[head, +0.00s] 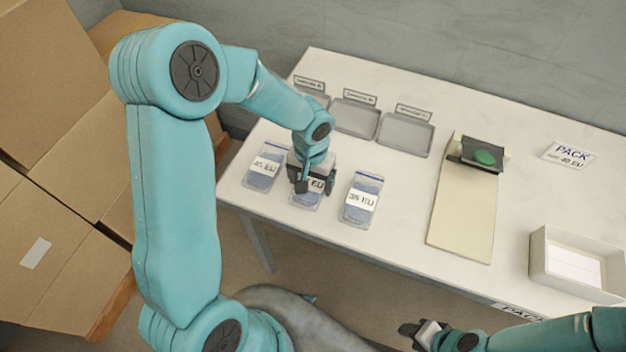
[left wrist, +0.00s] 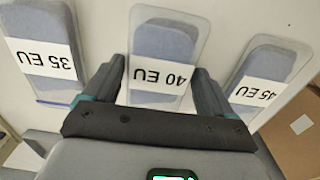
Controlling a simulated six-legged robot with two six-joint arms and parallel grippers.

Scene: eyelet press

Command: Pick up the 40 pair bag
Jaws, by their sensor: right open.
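The 40 EU bag (left wrist: 163,47) is a clear pouch with a blue-grey filling and a white label. It lies in the middle of three bags on the white table, partly hidden by my left gripper in the head view (head: 307,200). My left gripper (head: 312,187) is right over it, fingers pointing down. In the left wrist view the open fingers (left wrist: 160,80) stand on either side of the bag's near part, with no clear grip on it. My right gripper (head: 422,331) is open and empty, off the table's front edge at the lower right.
The 45 EU bag (head: 264,170) and 35 EU bag (head: 361,204) lie close on either side. Grey trays (head: 405,136) stand behind. A cream board with a green pad (head: 462,215), a PACK 40 EU card (head: 568,155) and a white box (head: 540,262) are right.

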